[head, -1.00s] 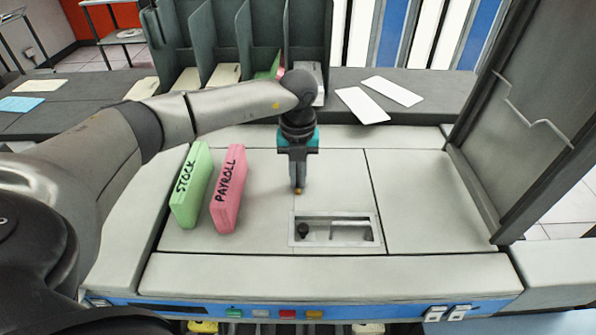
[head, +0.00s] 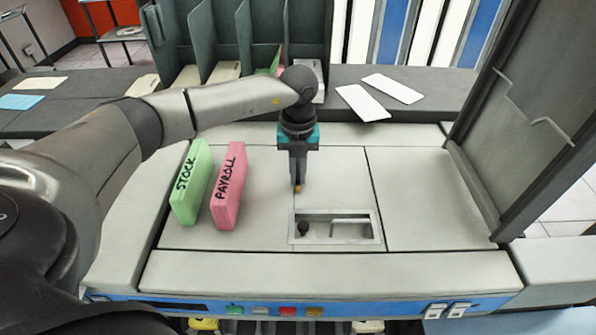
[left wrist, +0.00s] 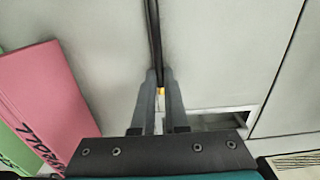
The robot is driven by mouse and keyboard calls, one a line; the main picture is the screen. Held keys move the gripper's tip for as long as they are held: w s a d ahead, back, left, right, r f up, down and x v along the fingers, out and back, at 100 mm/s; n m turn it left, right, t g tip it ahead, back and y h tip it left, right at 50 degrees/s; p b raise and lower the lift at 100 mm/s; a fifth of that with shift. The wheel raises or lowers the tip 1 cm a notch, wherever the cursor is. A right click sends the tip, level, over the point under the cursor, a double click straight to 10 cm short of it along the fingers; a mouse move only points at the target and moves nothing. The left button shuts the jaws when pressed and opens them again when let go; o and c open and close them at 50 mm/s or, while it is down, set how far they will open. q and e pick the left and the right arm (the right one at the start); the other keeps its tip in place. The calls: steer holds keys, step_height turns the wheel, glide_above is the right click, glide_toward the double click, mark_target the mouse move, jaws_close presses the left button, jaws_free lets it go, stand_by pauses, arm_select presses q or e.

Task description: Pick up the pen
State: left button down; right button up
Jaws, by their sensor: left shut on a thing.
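My left gripper (head: 298,186) points down over the pale top of the machine, just behind the small framed window. It is shut on a thin dark thing, most likely the pen (left wrist: 160,91), whose orange-yellow end shows between the fingertips. In the left wrist view a dark line runs away beyond the fingers (left wrist: 160,95); I cannot tell how much of it is pen and how much is panel seam. Most of the pen is hidden by the fingers in the head view. My right gripper is not in view.
A green STOCK card deck (head: 190,183) and a pink PAYROLL deck (head: 229,187) stand left of the gripper. The framed window (head: 375,228) lies in front. A raised dark panel (head: 505,130) closes the right side. A slotted rack (head: 220,35) and white cards (head: 362,102) are behind.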

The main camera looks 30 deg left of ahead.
mark_target(298, 180)
arm_select(q)
step_height(298, 180, up, 20)
steer(key=p, duration=0.2)
steer(key=shift+f, duration=0.15)
